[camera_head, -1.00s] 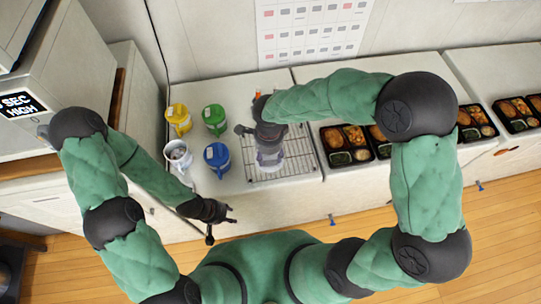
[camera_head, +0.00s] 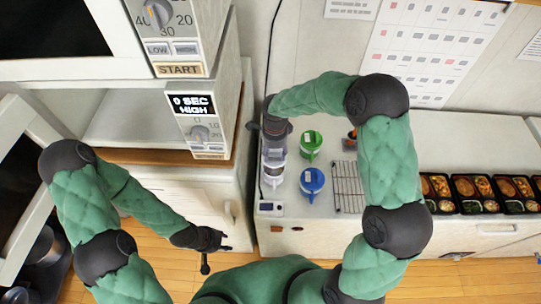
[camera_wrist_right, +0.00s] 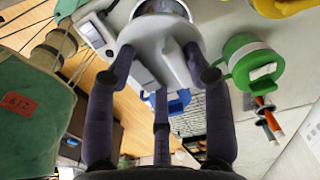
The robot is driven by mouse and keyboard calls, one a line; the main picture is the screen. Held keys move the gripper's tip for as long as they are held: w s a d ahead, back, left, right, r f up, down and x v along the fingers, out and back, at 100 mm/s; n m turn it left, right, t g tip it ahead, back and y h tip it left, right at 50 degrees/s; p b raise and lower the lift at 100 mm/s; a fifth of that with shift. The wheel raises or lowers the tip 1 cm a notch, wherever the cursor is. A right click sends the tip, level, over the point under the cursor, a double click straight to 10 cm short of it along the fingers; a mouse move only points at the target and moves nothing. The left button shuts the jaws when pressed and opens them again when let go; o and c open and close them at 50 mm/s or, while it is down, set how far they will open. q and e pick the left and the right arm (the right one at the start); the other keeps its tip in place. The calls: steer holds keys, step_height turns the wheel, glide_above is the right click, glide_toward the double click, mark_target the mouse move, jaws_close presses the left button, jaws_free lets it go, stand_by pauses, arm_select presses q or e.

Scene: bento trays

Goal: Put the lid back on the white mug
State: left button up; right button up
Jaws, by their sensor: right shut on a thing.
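My right gripper (camera_head: 273,158) is over the white mug (camera_head: 270,182) at the left end of the counter. In the right wrist view, its dark fingers (camera_wrist_right: 158,75) are shut on the white lid (camera_wrist_right: 158,48). The white mug's rim (camera_wrist_right: 150,8) shows just beyond the lid at the top of that view. I cannot tell whether the lid touches the rim. My left gripper (camera_head: 213,252) hangs empty in front of the counter with its fingers spread.
A blue mug (camera_head: 312,181) stands close to the right of the white mug. A green mug (camera_head: 311,140) is behind it. A wire rack (camera_head: 347,185) lies further right, then several bento trays (camera_head: 468,190). A microwave (camera_head: 215,105) stands at the left.

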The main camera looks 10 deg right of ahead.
mark_target(274, 156)
steer(key=shift+w+a+f, duration=0.1)
steer(key=shift+w+f, duration=0.05)
steer(key=shift+f, duration=0.4)
steer(key=shift+f+b, duration=0.55)
steer(key=shift+f, duration=0.8)
steer(key=shift+f+b, duration=0.7)
steer(key=shift+f, duration=0.1)
steer(key=shift+f+b, duration=0.5)
steer(key=shift+b, duration=0.1)
steer(key=shift+b, duration=0.8)
steer(key=shift+f+b, duration=0.15)
steer(key=shift+b, duration=0.7)
stand_by(0.5)
stand_by(0.4)
